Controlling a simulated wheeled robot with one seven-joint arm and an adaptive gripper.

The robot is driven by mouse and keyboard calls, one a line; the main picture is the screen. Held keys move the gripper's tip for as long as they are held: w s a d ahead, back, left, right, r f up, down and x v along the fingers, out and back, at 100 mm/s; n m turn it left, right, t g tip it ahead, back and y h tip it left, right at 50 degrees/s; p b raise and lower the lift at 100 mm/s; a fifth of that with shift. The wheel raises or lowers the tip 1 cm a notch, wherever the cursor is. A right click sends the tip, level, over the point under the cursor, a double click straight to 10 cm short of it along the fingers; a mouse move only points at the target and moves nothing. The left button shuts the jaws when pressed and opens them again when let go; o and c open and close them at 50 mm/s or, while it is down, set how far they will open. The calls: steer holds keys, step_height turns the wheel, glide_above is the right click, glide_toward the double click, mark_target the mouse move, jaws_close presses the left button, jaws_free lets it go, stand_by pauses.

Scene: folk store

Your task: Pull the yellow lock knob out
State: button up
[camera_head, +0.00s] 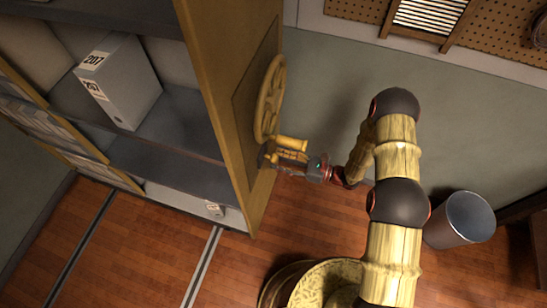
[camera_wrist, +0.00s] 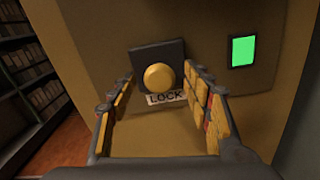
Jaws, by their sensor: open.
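The yellow lock knob (camera_wrist: 158,77) is round and sits on a dark square plate (camera_wrist: 143,57) on the yellow-brown panel. A "LOCK" label (camera_wrist: 166,98) is just below it. In the wrist view my gripper (camera_wrist: 158,82) is open, with one finger on each side of the knob; I cannot tell whether either finger touches it. In the head view my gripper (camera_head: 272,152) is at the lower part of the panel side, below the handwheel, and hides the knob there.
A yellow handwheel (camera_head: 270,98) is on the shelf unit's end panel (camera_head: 225,70). A green lit screen (camera_wrist: 243,51) is right of the knob. Shelves with a grey box (camera_head: 125,82) are at left. A metal bin (camera_head: 466,218) stands on the floor at right. Floor rails (camera_head: 203,265) run in front.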

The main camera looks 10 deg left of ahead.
mark_target(273, 158)
steer(key=shift+w+a, duration=0.1)
steer(key=shift+a, duration=1.45)
steer(key=shift+c, duration=0.8)
steer(key=c, duration=1.1)
jaws_close()
